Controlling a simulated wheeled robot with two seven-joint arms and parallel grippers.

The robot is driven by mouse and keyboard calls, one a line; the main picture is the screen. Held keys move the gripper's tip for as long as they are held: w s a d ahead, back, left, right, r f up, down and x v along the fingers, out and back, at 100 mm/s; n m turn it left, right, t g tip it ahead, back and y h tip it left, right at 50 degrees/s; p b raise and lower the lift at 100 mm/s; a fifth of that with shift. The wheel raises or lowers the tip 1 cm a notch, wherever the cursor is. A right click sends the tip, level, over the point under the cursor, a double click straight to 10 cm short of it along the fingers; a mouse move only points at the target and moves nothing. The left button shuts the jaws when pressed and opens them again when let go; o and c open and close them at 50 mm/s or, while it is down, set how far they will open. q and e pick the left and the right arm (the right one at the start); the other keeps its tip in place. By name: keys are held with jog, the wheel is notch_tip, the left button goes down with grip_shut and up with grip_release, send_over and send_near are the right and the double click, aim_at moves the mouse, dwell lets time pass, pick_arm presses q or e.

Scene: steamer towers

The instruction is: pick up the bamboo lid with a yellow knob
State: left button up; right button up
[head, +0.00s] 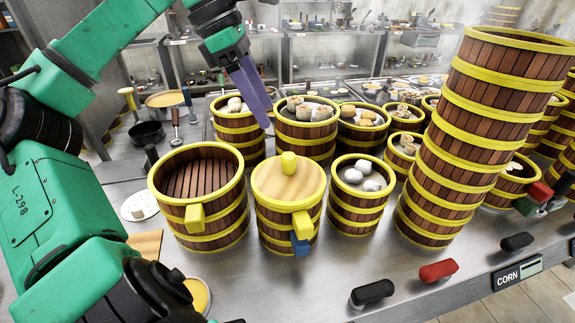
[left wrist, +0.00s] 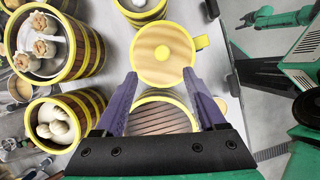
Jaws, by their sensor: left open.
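The bamboo lid (head: 272,188) is round and light wood with a yellow rim and a yellow knob (head: 288,162). It lies on a yellow-banded wooden steamer (head: 275,232) in the middle of the counter. A yellow handle (head: 302,222) sticks out at its front. In the left wrist view the lid (left wrist: 150,68) shows from above, beyond my fingertips. My left gripper (head: 257,112) is open and empty, with purple fingers. In the head view it appears above and behind the lid, apart from it. In the left wrist view its fingers (left wrist: 160,76) point towards the lid. My right gripper is not in view.
An empty steamer (head: 198,235) stands just left of the lidded one. A steamer of white buns (head: 350,212) stands to its right, then a tall leaning stack (head: 470,135). Filled steamers (head: 305,138) stand behind. The counter's front has black and red handles (head: 438,271).

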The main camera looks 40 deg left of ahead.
aim_at(289, 155)
pick_arm(q)
jog(key=x, duration=1.2)
jog(key=shift+d+p, duration=0.25)
jog(key=shift+p, duration=0.05)
grip_shut()
